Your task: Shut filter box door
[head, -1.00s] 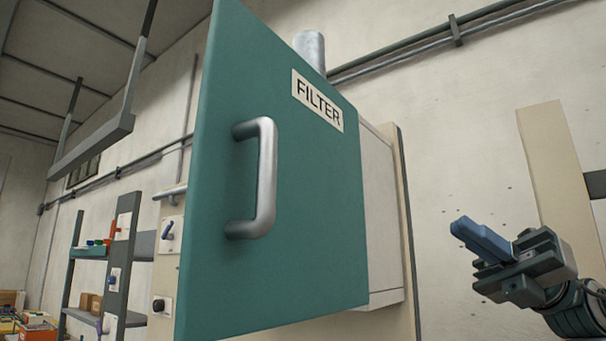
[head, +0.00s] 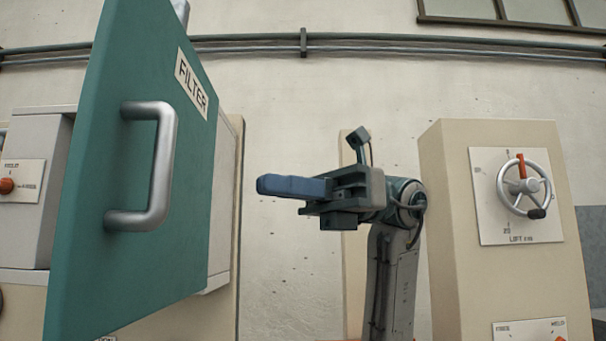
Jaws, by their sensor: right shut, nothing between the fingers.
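The filter box door (head: 150,190) is a green panel with a FILTER label (head: 192,84) and a silver bar handle (head: 160,170). It stands swung open in front of the pale filter box (head: 222,210), at the left of the head view. Part of the box is hidden behind the door. My right gripper (head: 262,185) is shut and empty, with its blue fingers pointing left toward the door. A gap shows in the picture between its fingertips and the door's right edge. My left gripper is not in view.
A beige cabinet (head: 455,220) with a handwheel (head: 524,183) stands at the right. A panel with an orange knob (head: 7,186) shows at the far left. Pipes (head: 370,47) run along the back wall, and bare wall shows between door and cabinet.

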